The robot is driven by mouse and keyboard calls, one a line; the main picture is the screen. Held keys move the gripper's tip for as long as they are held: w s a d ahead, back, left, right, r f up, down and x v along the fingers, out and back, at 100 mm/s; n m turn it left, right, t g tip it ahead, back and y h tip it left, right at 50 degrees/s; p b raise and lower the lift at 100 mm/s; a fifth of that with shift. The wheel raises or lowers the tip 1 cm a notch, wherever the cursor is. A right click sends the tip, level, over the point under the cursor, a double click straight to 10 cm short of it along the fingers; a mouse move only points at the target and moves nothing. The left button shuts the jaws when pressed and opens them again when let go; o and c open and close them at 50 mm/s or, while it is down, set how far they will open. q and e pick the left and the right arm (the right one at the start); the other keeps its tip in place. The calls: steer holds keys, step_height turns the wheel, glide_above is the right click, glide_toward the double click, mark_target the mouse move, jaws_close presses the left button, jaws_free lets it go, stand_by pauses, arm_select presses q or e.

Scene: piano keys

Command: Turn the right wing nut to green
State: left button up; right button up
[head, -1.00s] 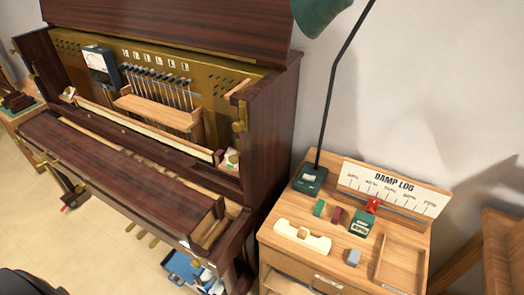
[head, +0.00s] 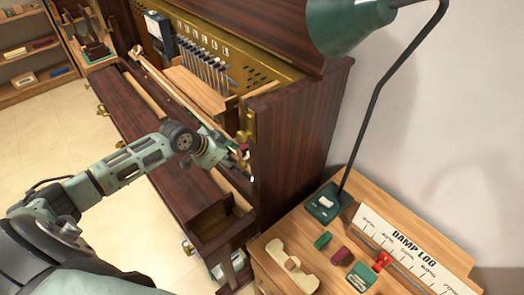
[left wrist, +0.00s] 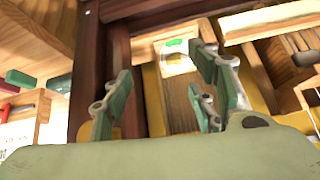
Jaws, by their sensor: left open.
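My left gripper (head: 232,154) reaches from the left to the right end of the open piano. Its fingers are apart and empty in the left wrist view (left wrist: 165,85). A small pale plate with a green patch (left wrist: 178,56) lies beyond the fingertips there, closer to the right finger. The wing nut itself cannot be made out clearly. I cannot tell whether the fingers touch anything. My right gripper is not in view.
The piano's dark side wall (head: 300,125) stands right of my gripper, with a brass fitting (head: 249,122) on it. Shelves (head: 35,60) stand far left.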

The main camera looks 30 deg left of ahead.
arm_select(q)
steer(key=shift+t, duration=0.3)
steer(key=shift+w+a+f+b, duration=0.1)
steer(key=shift+w+f+b, duration=0.3)
steer(key=shift+w+b, duration=0.55)
steer(key=shift+w+a+f+b, duration=0.1)
steer(key=shift+w+f+b, duration=0.3)
steer(key=shift+w+b, duration=0.5)
steer(key=shift+w+a+f+b, duration=0.1)
steer(key=shift+w+f+b, duration=0.3)
steer(key=shift+w+b, duration=0.5)
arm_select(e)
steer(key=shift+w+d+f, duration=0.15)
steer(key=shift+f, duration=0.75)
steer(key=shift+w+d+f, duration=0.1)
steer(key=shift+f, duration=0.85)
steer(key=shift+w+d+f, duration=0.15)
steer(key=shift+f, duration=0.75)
arm_select(q)
steer(key=shift+s, duration=0.1)
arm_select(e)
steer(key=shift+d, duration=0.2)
arm_select(q)
steer(key=shift+b+x, duration=1.25)
steer(key=shift+x, duration=0.45)
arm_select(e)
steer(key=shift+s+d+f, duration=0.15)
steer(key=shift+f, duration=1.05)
